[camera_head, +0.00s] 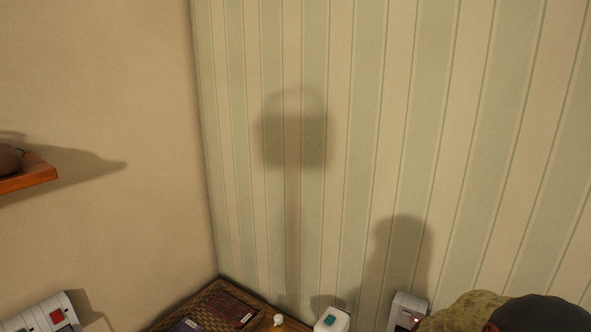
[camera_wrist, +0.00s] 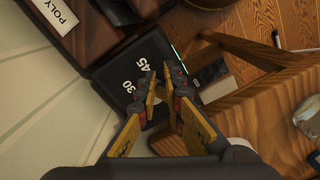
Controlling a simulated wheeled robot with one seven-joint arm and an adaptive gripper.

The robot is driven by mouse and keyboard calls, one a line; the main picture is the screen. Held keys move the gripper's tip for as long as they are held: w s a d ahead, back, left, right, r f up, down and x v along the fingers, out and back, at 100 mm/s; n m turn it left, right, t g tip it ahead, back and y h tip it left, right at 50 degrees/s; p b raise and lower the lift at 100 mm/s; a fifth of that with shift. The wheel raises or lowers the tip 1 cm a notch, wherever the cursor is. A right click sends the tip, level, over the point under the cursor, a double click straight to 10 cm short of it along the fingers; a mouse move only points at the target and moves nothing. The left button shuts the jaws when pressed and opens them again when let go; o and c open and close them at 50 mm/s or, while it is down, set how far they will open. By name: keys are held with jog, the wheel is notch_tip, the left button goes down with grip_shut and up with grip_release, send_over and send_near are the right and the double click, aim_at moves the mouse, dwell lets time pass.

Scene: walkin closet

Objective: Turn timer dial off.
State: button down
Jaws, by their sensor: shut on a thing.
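The timer's black face (camera_wrist: 122,72) shows in the wrist view, with the white numbers 30 and 45 on it, turned sideways in the picture. My gripper (camera_wrist: 163,80) is in front of this face, its two yellow-padded fingers drawn close together. It is shut on the timer dial, which is mostly hidden between and behind the fingertips. I cannot tell which mark the dial points to. My gripper is not in the head view, and I cannot pick out the timer face there.
In the wrist view, a brown item with a POLY label (camera_wrist: 62,18) is beside the timer, and wooden furniture (camera_wrist: 265,95) is at right.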

jog(key=shift+w+d+r+p, duration=0.25)
jog(key=shift+w+d+p, duration=0.15)
jog(key=shift+w+d, duration=0.1)
jog(key=shift+w+d+f+p, duration=0.1)
jog(key=shift+w+d+p, duration=0.15)
jog(key=shift+d+p, duration=0.3)
jog(key=shift+s+f, duration=0.15)
jog(key=shift+s, duration=0.05)
dwell(0.3)
jog(key=shift+s+d, duration=0.2)
jog(key=shift+d, duration=0.05)
notch_tip(320, 180, up, 6)
jog(key=p, duration=0.5)
jog(key=shift+w, duration=0.15)
